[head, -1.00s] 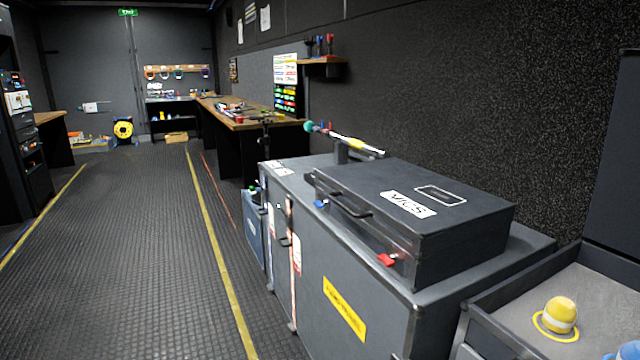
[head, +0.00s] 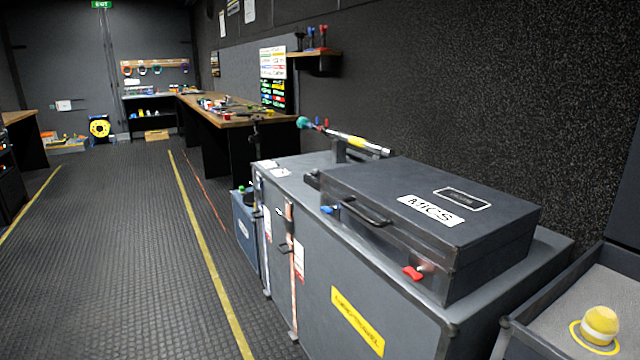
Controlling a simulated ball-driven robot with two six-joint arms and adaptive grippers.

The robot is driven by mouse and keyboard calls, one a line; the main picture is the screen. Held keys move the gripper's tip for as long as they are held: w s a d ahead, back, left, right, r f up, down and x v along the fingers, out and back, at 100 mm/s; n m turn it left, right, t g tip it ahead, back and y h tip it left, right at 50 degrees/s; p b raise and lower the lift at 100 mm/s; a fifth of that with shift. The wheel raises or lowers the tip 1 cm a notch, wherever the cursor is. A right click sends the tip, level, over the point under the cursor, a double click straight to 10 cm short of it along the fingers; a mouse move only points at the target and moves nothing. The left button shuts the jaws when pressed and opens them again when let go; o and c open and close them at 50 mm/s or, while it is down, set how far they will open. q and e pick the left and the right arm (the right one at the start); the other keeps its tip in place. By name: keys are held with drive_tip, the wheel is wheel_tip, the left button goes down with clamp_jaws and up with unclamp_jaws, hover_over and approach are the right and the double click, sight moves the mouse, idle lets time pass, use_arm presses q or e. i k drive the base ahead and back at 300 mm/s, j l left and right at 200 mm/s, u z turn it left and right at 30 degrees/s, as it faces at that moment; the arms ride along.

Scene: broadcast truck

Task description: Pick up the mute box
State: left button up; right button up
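I cannot pick out a thing that is clearly the mute box in the head view. A dark grey case (head: 445,236) with a white "MICS" label lies closed on a large grey cabinet (head: 318,290). It has a black handle and a red latch on its front. A yellow dome with a pale band (head: 599,326) sits inside a yellow ring in a grey tray (head: 560,290) at the lower right. Neither of my grippers is in view.
A long wooden bench (head: 235,118) with several small items runs along the right wall beyond the cabinet. A blue case (head: 245,231) stands on the floor by the cabinet. A yellow floor line (head: 207,252) runs past it. The aisle floor (head: 110,255) is clear.

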sight(309, 179)
drive_tip(key=i+j, duration=0.4)
drive_tip(key=i+j+z, duration=0.15)
drive_tip(key=i+j, duration=0.3)
drive_tip(key=j, duration=0.15)
